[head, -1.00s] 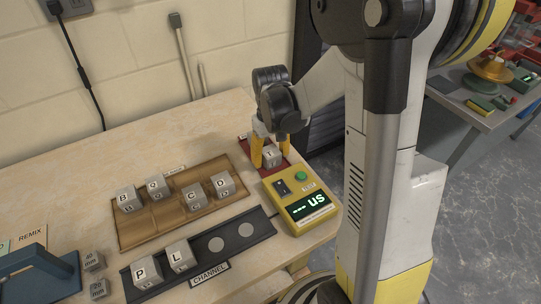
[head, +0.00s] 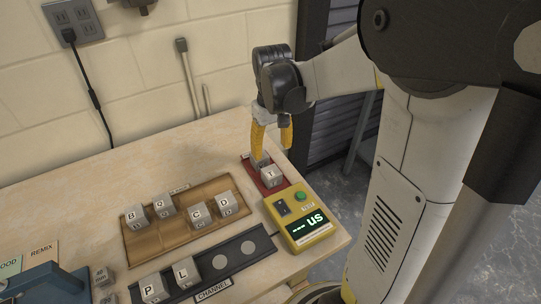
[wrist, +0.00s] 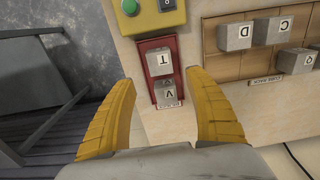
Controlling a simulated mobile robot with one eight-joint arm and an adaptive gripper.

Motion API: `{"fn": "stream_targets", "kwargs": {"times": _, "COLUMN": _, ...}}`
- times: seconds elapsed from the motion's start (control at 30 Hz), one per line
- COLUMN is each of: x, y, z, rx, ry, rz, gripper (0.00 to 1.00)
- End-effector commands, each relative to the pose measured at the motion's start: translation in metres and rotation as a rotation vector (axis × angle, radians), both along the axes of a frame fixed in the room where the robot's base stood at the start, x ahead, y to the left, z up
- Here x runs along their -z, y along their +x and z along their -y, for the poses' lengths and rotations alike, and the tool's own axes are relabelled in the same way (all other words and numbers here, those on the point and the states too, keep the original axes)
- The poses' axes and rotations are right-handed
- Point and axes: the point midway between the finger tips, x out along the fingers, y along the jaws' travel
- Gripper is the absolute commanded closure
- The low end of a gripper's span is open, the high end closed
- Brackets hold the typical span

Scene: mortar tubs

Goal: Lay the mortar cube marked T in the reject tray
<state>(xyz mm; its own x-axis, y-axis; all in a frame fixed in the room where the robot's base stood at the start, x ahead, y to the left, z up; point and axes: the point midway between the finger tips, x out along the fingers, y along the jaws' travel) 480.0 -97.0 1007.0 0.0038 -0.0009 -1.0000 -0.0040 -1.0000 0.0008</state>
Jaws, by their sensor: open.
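The mortar cube marked T (wrist: 160,62) rests in the red reject tray (wrist: 145,46). In the head view the T cube (head: 271,176) sits in the front part of the tray (head: 281,187). A second cube, marked V (wrist: 166,90), lies beside it in the same tray, mostly hidden behind a finger in the head view. My gripper (head: 272,152) is open and empty above the tray. In the wrist view its two yellow fingers (wrist: 160,110) stand wide apart, to either side of the tray and clear of the T cube.
A yellow meter (head: 305,216) stands just in front of the tray. The wooden cube rack (head: 160,243) holds cubes B, C, D and another. The black channel (head: 222,284) holds P and L. The bench's right edge is close to the tray.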

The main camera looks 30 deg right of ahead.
Motion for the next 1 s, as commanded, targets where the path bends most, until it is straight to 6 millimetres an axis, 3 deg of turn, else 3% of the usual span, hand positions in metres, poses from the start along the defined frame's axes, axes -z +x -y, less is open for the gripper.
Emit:
{"fn": "stream_targets", "kwargs": {"times": 0.17, "x": -0.023, "y": -0.014, "z": -0.015, "rx": -0.003, "ry": -0.013, "rz": 0.068, "gripper": 0.37}}
{"fn": "stream_targets", "kwargs": {"times": 0.3, "x": -0.050, "y": -0.039, "z": -0.038, "rx": -0.005, "ry": -0.028, "rz": 0.191, "gripper": 0.37}}
{"fn": "stream_targets", "kwargs": {"times": 0.5, "x": -0.075, "y": -0.078, "z": -0.069, "rx": -0.007, "ry": -0.030, "rz": 0.386, "gripper": 0.37}}
{"fn": "stream_targets", "kwargs": {"times": 0.73, "x": -0.081, "y": -0.111, "z": -0.091, "rx": -0.005, "ry": -0.010, "rz": 0.559, "gripper": 0.37}}
{"fn": "stream_targets", "kwargs": {"times": 1.0, "x": -0.081, "y": -0.119, "z": -0.097, "rx": -0.004, "ry": 0.001, "rz": 0.619, "gripper": 0.37}}
